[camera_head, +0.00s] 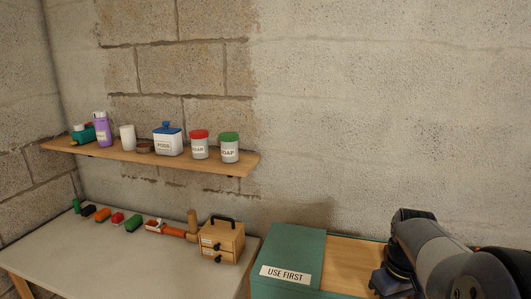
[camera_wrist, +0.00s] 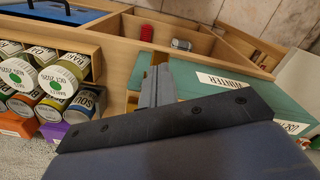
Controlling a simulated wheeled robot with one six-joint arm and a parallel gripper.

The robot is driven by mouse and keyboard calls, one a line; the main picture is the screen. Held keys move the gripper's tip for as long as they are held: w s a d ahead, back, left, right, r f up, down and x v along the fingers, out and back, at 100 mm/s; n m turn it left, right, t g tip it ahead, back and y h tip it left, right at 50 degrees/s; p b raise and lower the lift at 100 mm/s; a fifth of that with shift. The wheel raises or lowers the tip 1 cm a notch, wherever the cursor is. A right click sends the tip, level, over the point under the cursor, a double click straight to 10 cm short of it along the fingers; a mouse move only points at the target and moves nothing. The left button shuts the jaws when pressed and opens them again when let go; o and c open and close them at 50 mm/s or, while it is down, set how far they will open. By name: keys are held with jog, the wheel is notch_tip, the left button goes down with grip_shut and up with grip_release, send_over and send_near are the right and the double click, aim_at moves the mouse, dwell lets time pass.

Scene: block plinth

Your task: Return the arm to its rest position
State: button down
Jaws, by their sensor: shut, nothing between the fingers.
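My arm (camera_head: 425,245) shows at the lower right of the head view, bent beside the green-and-wood box. My gripper (camera_wrist: 156,84) shows in the wrist view as two grey fingers close together, with nothing between them. They are over the area between a rack of cans and a green panel. In the head view the fingertips cannot be made out.
A green box (camera_head: 290,250) labelled "USE FIRST" stands beside my arm. A white table (camera_head: 100,265) holds small blocks and a drawer chest (camera_head: 221,240). A shelf (camera_head: 180,158) carries jars. The wrist view shows labelled cans (camera_wrist: 50,78) and a wooden divider tray (camera_wrist: 185,22).

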notch_tip(320, 180, up, 6)
jog(key=r+p, duration=0.1)
jog(key=p, duration=0.5)
notch_tip(320, 180, down, 8)
jog(key=b, duration=0.7)
jog(key=shift+f, duration=0.1)
notch_tip(320, 180, up, 9)
jog(key=p, duration=0.6)
jog(key=shift+f, duration=0.2)
